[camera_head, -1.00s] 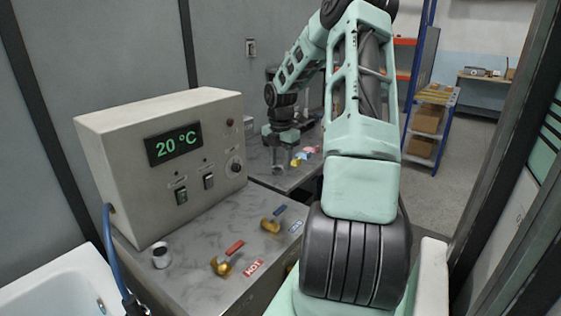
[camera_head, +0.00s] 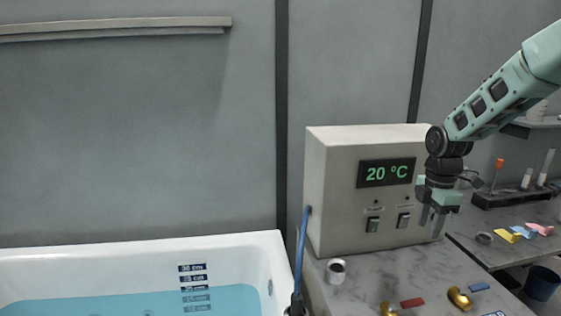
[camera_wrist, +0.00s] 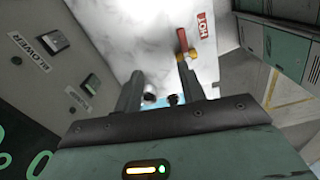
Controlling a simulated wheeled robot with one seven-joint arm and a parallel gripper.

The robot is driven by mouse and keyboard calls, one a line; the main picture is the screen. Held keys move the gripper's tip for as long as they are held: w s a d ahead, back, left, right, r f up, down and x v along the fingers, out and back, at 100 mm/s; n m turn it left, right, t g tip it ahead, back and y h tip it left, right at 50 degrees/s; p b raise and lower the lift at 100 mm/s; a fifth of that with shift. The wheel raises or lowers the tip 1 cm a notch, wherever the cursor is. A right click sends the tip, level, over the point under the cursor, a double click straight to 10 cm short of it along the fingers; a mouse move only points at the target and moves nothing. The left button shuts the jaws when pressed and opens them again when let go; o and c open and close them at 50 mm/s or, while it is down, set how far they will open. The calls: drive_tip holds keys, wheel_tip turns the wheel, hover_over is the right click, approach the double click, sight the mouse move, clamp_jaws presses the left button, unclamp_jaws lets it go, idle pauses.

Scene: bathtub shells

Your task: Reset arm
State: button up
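My gripper (camera_head: 432,222) hangs at the end of my mint-green arm at the right of the head view, fingers pointing down. It is in front of the right part of the control box (camera_head: 335,190), above the grey marble counter (camera_head: 365,280). In the wrist view, its two dark fingers (camera_wrist: 160,88) stand apart, with nothing held between them. A red-handled brass tap (camera_wrist: 184,45) and its HOT label (camera_wrist: 206,24) lie beyond the fingertips. Whether the gripper touches the box cannot be told.
The box display (camera_head: 386,172) reads 20 °C. A white bathtub (camera_head: 140,249) holds blue water (camera_head: 110,305) at the left. A blue hose (camera_head: 300,250) runs beside the box. A small white cylinder (camera_head: 336,271) and brass taps (camera_head: 459,298) are on the counter. A rack (camera_head: 510,197) stands at right.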

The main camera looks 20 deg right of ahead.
drive_tip(key=s+a+m+b, duration=0.1)
drive_tip(key=s+a+m, duration=0.1)
drive_tip(key=a, duration=1.1)
drive_tip(key=s+a+m+b, duration=0.1)
drive_tip(key=s+a, duration=0.2)
drive_tip(key=a, duration=0.9)
drive_tip(key=s+a+f+m+b, duration=0.1)
drive_tip(key=s+a+m, duration=0.3)
drive_tip(key=s+a, duration=1)
drive_tip(key=s+b, duration=0.1)
drive_tip(key=s, duration=0.2)
drive_tip(key=shift+s+f, duration=0.15)
